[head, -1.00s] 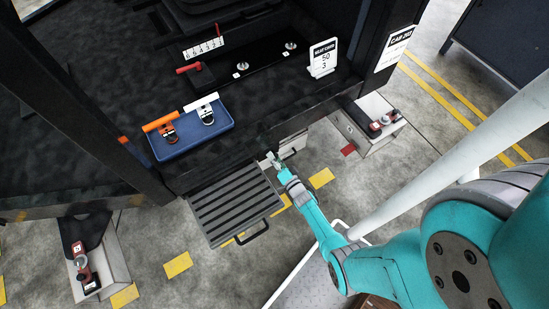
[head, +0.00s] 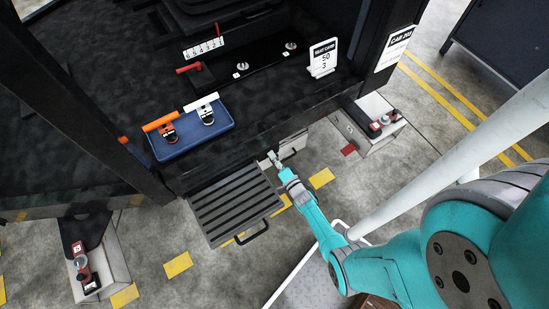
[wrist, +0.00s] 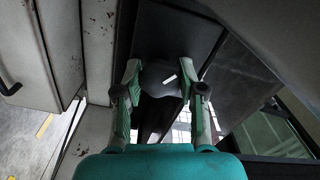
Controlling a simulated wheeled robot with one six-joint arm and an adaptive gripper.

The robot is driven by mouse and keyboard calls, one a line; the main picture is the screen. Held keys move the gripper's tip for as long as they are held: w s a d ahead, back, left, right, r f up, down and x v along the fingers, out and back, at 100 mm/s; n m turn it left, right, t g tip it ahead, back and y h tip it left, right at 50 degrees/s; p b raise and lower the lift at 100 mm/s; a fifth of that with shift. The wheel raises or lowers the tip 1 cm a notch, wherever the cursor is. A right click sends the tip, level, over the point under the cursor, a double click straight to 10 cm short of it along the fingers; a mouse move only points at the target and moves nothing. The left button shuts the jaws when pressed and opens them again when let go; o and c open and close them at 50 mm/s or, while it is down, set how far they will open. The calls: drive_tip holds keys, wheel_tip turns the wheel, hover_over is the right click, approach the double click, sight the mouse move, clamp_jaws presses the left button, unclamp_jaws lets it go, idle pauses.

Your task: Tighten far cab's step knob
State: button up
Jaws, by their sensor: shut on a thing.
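A dark round knob (wrist: 158,82) with a white mark sits between the fingers of my gripper (wrist: 161,86) in the wrist view, and the fingers are shut on it. In the head view my gripper (head: 274,158) is under the edge of the cab floor (head: 325,101), just right of the ribbed step (head: 236,201). The knob is too small and dark to make out there. The step sticks out below the cab floor and has a handle (head: 259,234) at its front.
A blue tray (head: 157,153) with an orange-handled and a white-handled tool lies on the cab floor. A white card (head: 323,57) stands to its right. Pale blocks stand at left (head: 111,259) and right (head: 367,143). A pale pole (head: 455,163) rises beside my arm.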

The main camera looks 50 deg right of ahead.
drive_tip(key=o, duration=1.2)
drive_tip(key=shift+c, duration=0.2)
